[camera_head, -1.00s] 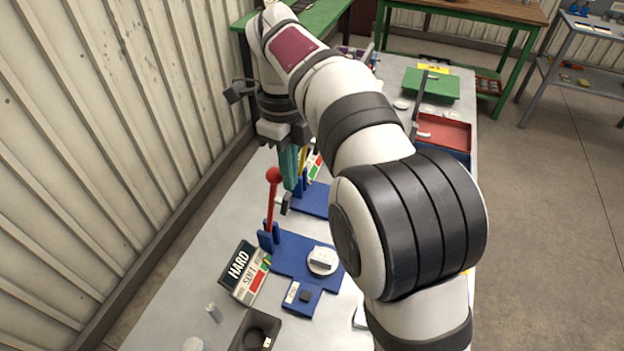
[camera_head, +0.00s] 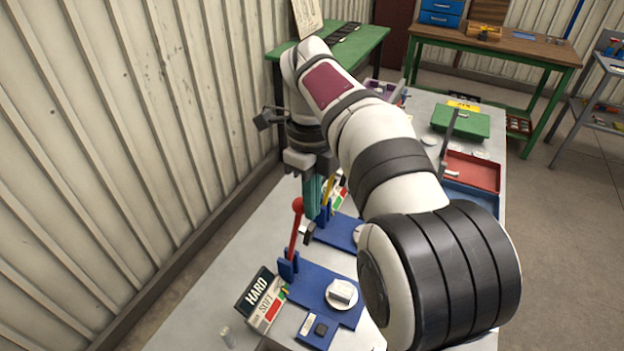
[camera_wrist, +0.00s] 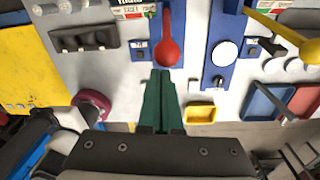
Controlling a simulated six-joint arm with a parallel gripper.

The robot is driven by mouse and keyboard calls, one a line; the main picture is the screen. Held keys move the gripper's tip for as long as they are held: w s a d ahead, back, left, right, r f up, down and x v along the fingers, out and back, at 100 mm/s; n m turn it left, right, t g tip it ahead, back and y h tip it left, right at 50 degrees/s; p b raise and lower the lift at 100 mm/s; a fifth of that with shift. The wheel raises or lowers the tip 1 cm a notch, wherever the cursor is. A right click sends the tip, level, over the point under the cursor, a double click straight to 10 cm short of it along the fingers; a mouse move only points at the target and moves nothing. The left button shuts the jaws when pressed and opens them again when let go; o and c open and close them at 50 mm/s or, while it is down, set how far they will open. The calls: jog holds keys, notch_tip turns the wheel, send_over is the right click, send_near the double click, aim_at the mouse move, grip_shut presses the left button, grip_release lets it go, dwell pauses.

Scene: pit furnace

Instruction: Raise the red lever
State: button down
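The red lever (camera_head: 294,232) stands roughly upright, slightly tilted, on a blue base (camera_head: 322,288) in the head view. Its red ball knob (camera_head: 297,205) is at the top. In the wrist view the red knob (camera_wrist: 167,53) lies just beyond my fingertips, with its shaft running up the picture. My gripper (camera_head: 313,200) has green fingers pointing down, close beside the knob and partly behind the lever. In the wrist view the fingers of my gripper (camera_wrist: 160,80) are together, with nothing seen between them. Whether they touch the knob cannot be told.
A yellow lever (camera_wrist: 285,35) stands on a neighbouring blue base. A HARD/SOFT sign (camera_head: 262,298) stands left of the red lever's base. Red tray (camera_head: 472,170) and green box (camera_head: 460,122) are farther along the bench. The corrugated wall (camera_head: 130,130) borders the left.

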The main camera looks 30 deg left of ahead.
notch_tip(320, 180, up, 9)
jog(key=shift+d, duration=0.15)
jog(key=shift+w+d+r, duration=0.1)
dwell(0.5)
jog(key=s+d+f+n, duration=0.1)
jog(key=s+d+n, duration=0.25)
jog(key=d, duration=0.55)
jog(key=s+d+f+n, duration=0.1)
jog(key=s+d+n, duration=0.3)
jog(key=d, duration=0.6)
jog(key=s+d+f+n+y, duration=0.1)
jog(key=s+d+f+n, duration=0.2)
jog(key=s+f, duration=0.3)
jog(key=s+d+f+n+y, duration=0.1)
jog(key=s+d+f+n, duration=0.2)
jog(key=s+f, duration=0.3)
jog(key=shift+s+f+n, duration=0.35)
jog(key=shift+s+f, duration=0.05)
jog(key=shift+s, duration=0.6)
